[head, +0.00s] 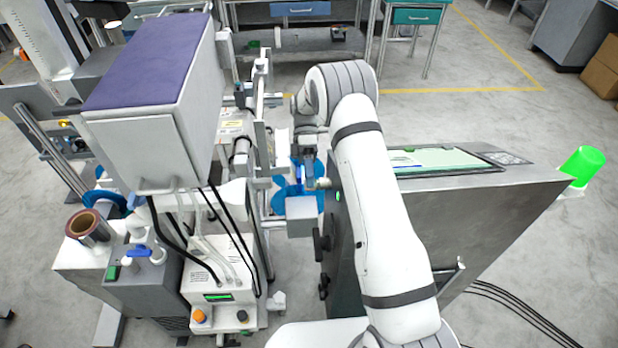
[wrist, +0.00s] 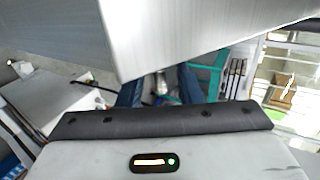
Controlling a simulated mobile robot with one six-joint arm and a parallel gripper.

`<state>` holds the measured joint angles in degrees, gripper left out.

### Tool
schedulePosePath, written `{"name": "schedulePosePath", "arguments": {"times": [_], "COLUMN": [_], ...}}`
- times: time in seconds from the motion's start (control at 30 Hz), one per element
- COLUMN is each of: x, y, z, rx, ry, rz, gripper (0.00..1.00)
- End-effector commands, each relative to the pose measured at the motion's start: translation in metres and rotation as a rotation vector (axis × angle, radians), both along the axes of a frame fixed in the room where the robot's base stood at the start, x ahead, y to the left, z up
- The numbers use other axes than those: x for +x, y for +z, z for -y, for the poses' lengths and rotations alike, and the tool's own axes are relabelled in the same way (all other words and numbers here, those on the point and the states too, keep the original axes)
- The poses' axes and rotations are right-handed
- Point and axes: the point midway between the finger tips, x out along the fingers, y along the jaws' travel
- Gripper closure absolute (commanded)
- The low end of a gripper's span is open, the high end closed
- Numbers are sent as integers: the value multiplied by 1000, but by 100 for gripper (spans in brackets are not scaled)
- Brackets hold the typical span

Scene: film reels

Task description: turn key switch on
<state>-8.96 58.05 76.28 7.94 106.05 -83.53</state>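My gripper (head: 308,178) points down between the machine on the left and the steel cabinet on the right. In the wrist view its two dark blue fingers (wrist: 160,98) stand apart, and it looks open. A small greyish thing shows between or beyond them, too small to name. I cannot pick out the key switch for certain in either view. The steel cabinet (head: 490,225) has black knobs and a small green light on its narrow left side. My arm hides part of that cabinet.
A blue reel (head: 284,200) and a small grey box (head: 301,216) are close to my gripper. A large housing with a purple top (head: 150,60) stands at left. A control box (head: 215,290) has an orange knob. In the wrist view a large metal surface (wrist: 200,30) fills the top.

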Motion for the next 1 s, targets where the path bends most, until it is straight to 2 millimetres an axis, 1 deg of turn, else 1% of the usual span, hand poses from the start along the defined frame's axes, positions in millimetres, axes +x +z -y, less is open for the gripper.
{"name": "schedulePosePath", "arguments": {"times": [0.2,0.33,0.47,0.67,0.73,1.0], "x": [0,5,19,47,49,60], "y": [0,1,7,28,34,40], "z": [0,0,0,0,-1,-1], "rx": [0,0,0,0,-1,0], "ry": [1,0,0,0,0,1], "rz": [0,0,3,2,-2,-2], "gripper": [67,67,67,67,67,67]}}
